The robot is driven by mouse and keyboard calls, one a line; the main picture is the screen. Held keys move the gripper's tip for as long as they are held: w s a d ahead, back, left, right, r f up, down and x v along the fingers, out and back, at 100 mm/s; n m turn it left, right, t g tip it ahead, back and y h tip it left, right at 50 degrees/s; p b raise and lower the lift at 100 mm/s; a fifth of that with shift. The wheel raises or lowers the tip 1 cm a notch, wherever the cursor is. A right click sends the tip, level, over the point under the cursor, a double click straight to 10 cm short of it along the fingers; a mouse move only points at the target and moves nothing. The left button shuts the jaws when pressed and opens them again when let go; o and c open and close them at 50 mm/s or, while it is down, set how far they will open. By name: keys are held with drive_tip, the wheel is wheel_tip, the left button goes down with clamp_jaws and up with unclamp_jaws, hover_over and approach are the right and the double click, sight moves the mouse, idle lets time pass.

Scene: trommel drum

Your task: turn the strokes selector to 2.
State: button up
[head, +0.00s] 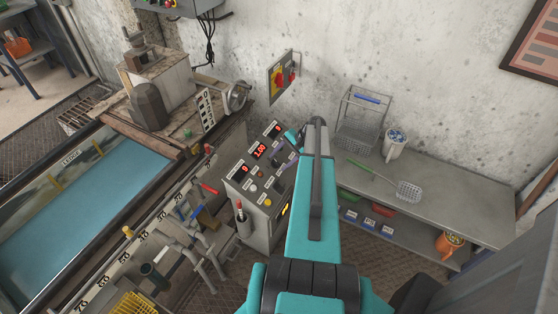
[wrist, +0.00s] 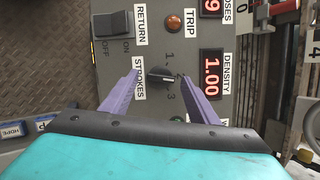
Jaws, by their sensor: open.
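The strokes selector (wrist: 154,76) is a small black knob on the grey control panel, beside the STROKES label (wrist: 139,77). In the head view my gripper (head: 284,156) is over the control box (head: 262,207), and my arm hides part of the panel.
A RETURN rocker switch (wrist: 114,25), an orange TRIP lamp (wrist: 173,22) and a red DENSITY display (wrist: 211,75) reading 1.00 are close by. The workbench (head: 450,205) stands to the right, the blue sluice tank (head: 70,215) to the left.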

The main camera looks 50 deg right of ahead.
drive_tip(key=shift+w+a+f, duration=0.15)
drive_tip(key=shift+f, duration=0.15)
drive_tip(key=c, duration=1.1)
drive_tip(key=shift+o, duration=0.3)
drive_tip(key=shift+b, duration=0.3)
drive_tip(key=shift+f+n+b, duration=0.15)
drive_tip(key=shift+n+b, duration=0.4)
drive_tip(key=shift+n, duration=0.05)
drive_tip(key=shift+n+g+b, duration=0.3)
drive_tip(key=shift+n, duration=0.2)
drive_tip(key=o, duration=1)
drive_tip(key=shift+r, duration=0.2)
